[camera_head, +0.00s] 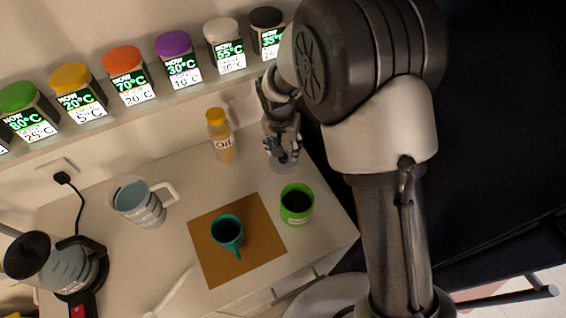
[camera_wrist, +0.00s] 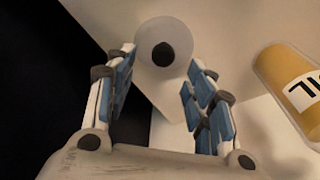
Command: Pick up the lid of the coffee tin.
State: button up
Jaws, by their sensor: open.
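The lid (camera_wrist: 180,38) is a pale, translucent disc with a dark round knob. In the wrist view it is at the top centre, just beyond and between my fingertips. In the head view the lid (camera_head: 283,168) shows as a faint disc on the counter under my gripper, partly hidden by it. My gripper (camera_head: 284,152) is open and empty above the lid. Both fingers of my gripper (camera_wrist: 160,68) show apart in the wrist view. The coffee tin (camera_head: 296,213) is bright green with a pale label and dark contents, open at the top, in front of the lid.
An oil bottle (camera_head: 222,140) with a yellow cap stands left of my gripper; it also shows in the wrist view (camera_wrist: 290,85). A teal mug (camera_head: 228,240) stands on a brown mat (camera_head: 215,268). A measuring jug (camera_head: 138,205) is farther left.

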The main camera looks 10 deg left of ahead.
aim_at(283, 161)
jog(key=f, duration=0.2)
jog(key=f+b, duration=0.2)
jog(key=f, duration=0.1)
jog(key=shift+w+a+f, duration=0.15)
jog(key=shift+w+f, duration=0.1)
jog(key=shift+f, duration=0.1)
jog(key=shift+c, duration=0.5)
jog(key=c, duration=1.1)
jog(key=shift+o, duration=0.2)
jog(key=shift+r, duration=0.1)
